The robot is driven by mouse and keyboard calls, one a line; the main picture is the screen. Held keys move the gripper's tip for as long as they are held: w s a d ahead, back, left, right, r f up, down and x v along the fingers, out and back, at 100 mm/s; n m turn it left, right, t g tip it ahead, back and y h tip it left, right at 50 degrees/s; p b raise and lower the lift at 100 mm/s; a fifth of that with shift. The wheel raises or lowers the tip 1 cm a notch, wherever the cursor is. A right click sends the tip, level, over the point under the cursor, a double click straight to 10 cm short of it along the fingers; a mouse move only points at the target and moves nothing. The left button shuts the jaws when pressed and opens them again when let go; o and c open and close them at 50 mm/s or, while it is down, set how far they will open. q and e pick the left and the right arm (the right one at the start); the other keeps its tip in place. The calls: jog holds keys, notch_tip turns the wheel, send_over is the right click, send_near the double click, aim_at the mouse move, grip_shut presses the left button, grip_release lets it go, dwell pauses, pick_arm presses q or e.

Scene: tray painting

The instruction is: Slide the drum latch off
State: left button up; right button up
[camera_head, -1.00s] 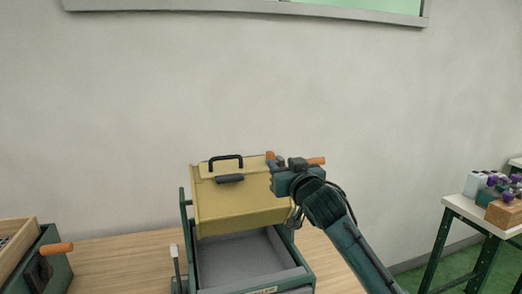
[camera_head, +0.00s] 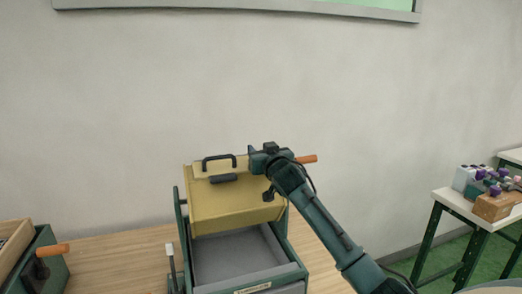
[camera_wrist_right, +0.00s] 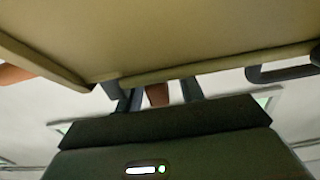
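The yellow drum (camera_head: 235,208) hangs in a dark green frame, its lid bearing a black handle (camera_head: 219,160) and a dark fitting (camera_head: 223,178). I cannot tell whether that fitting is the latch. My right gripper (camera_head: 252,155) is at the drum's upper right edge. In the right wrist view, its two dark fingers (camera_wrist_right: 161,98) stand apart on either side of an orange-brown tab (camera_wrist_right: 157,94), with gaps showing. The head view hides this tab behind the gripper. The drum's underside (camera_wrist_right: 170,40) fills the top of the wrist view. My left gripper is out of view.
An orange crank handle (camera_head: 307,158) sticks out right of my right gripper. A grey tray (camera_head: 238,258) lies below the drum. A green unit with an orange handle (camera_head: 53,250) is at left. A side table (camera_head: 462,208) with bottles stands at right. The wooden table (camera_head: 120,262) has bare room.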

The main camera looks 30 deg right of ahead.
grip_shut()
dwell(0.4)
